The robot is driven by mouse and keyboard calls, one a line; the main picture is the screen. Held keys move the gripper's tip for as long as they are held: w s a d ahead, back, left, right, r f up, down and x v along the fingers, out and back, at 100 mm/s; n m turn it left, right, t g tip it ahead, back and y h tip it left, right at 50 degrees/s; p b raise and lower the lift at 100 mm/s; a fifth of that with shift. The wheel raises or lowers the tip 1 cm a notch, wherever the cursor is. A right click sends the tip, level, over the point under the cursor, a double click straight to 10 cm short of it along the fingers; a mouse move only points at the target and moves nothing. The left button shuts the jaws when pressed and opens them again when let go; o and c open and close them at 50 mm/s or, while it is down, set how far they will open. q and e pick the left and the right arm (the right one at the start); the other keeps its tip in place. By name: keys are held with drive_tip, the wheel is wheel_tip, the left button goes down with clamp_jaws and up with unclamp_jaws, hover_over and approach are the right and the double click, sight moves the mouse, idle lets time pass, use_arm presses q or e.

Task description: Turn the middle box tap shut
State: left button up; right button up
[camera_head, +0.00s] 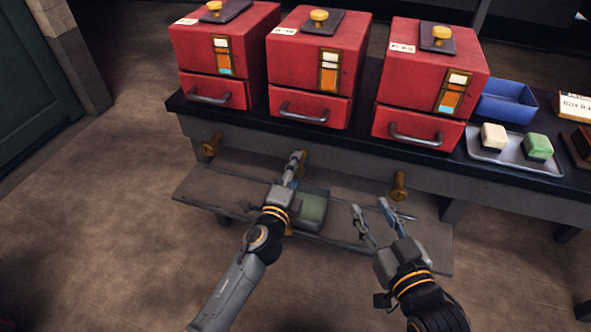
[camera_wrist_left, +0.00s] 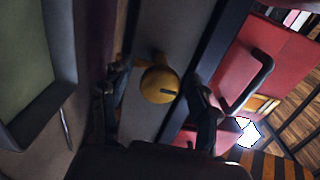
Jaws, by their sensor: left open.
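Three red boxes stand in a row on a dark bench, the middle box (camera_head: 318,60) among them. The middle box tap is a brass knob below it; in the head view my left gripper (camera_head: 296,163) mostly hides it. In the left wrist view the round brass tap (camera_wrist_left: 159,85) shows face on with a dark slot mark. The open left fingers stand on either side of it, with gaps visible; I cannot tell whether the tap lies fully between them in depth. My right gripper (camera_head: 371,207) is open and empty, short of the right brass tap (camera_head: 399,186).
The left brass tap (camera_head: 212,143) is under the left box. On the bench at right are a blue bin (camera_head: 505,101) and a tray (camera_head: 490,151) with a cream block and a green-topped block.

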use_arm(q)
drive_tip(key=v, duration=1.2)
drive_tip(key=shift+r, duration=0.1)
